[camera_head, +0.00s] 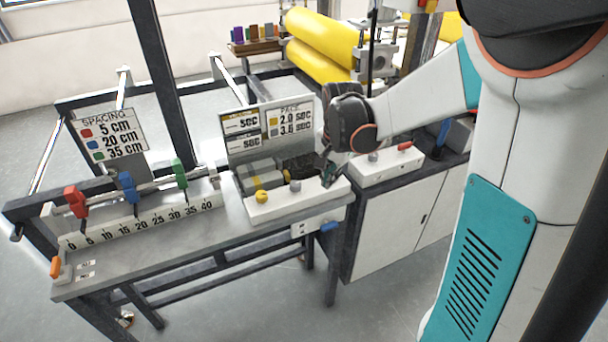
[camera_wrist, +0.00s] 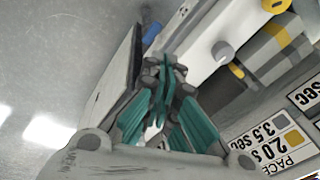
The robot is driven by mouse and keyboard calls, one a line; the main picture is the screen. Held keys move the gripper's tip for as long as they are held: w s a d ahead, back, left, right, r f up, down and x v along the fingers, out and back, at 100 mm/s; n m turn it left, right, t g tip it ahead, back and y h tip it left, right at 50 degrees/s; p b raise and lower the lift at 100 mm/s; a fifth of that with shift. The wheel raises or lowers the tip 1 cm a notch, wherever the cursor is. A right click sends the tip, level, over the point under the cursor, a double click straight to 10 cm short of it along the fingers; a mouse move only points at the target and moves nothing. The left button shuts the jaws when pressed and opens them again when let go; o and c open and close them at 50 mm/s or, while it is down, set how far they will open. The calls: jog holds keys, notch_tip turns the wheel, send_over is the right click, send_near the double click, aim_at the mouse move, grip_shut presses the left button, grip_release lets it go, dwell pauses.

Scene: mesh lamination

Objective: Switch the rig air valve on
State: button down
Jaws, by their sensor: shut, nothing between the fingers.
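An orange lever (camera_head: 55,266) stands at the bench's left end, beside small label plates. The labels are too small to read, so I cannot tell which lever is the air valve. My gripper (camera_head: 327,178) is shut and empty above the right end of the control box. Its teal fingers meet in the wrist view (camera_wrist: 165,68), apart from the blue lever.
A yellow knob (camera_head: 262,196) and a grey knob (camera_head: 295,186) stand on the control box. Red, blue and green clamps line a numbered scale (camera_head: 140,222). A white cabinet with a red-handled box (camera_head: 385,166) stands to the right. Floor in front is clear.

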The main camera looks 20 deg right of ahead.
aim_at(338, 224)
jog(key=w+d+f+m+g+p, duration=0.1)
jog(key=w+d+f+m+p, duration=0.1)
jog(key=d+f+m, duration=0.2)
notch_tip(338, 224, down, 3)
jog(key=shift+w+d+f+m+g, duration=0.1)
jog(key=shift+w+d+m+g, duration=0.25)
jog(key=shift+d, duration=0.55)
notch_tip(338, 224, down, 14)
jog(key=b, duration=0.4)
jog(key=shift+w+f+y, duration=0.1)
jog(key=shift+y, duration=0.2)
jog(key=shift+d, duration=0.1)
